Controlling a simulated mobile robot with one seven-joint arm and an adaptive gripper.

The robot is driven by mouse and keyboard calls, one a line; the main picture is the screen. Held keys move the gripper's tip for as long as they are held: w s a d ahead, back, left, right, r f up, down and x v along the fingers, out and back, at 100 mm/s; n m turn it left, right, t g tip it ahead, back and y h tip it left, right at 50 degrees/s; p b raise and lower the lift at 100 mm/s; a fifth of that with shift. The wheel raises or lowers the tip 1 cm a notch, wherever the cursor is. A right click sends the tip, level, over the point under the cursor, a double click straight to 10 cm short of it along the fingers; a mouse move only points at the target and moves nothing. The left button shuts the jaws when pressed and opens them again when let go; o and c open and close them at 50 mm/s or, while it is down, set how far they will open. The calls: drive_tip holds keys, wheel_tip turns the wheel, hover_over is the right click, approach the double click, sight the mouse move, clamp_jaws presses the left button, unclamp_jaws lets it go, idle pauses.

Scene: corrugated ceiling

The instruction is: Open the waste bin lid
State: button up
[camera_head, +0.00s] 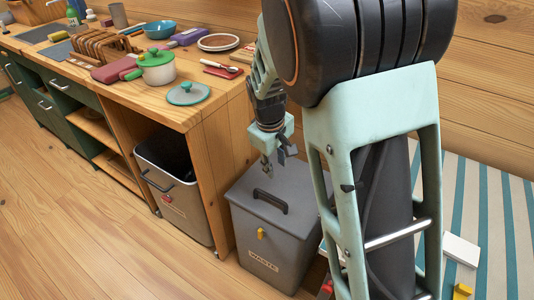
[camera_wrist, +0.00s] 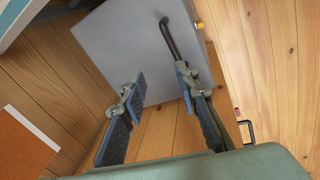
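The grey waste bin (camera_head: 275,257) stands on the floor at the end of the wooden counter, with a WASTE label on its front. Its flat grey lid (camera_head: 298,190) looks closed and has a black bar handle (camera_head: 270,201). A yellow tab (camera_head: 261,234) sits on the front. My gripper (camera_head: 267,170) hangs above the lid, near the handle. In the wrist view my gripper (camera_wrist: 160,75) is open, with nothing between its fingers. The lid (camera_wrist: 125,45) is beyond the fingers there, and the handle (camera_wrist: 168,38) lies near the right fingertip; contact cannot be told.
An open grey bin (camera_head: 180,200) stands under the counter to the left. The counter (camera_head: 190,117) holds a green-lidded pot (camera_head: 157,70), a loose lid (camera_head: 188,93) and other kitchenware. A striped rug (camera_head: 490,215) lies at the right. The floor at front left is clear.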

drive_tip(key=n, duration=0.2)
approach(270, 196)
drive_tip(key=shift+g, duration=0.4)
drive_tip(key=f+b, duration=0.1)
drive_tip(key=f, duration=0.1)
drive_tip(key=w+f+b, duration=0.1)
drive_tip(key=f, duration=0.2)
drive_tip(key=w+d+f+b, duration=0.1)
drive_tip(key=f, duration=0.2)
drive_tip(key=shift+c, duration=0.4)
clamp_jaws()
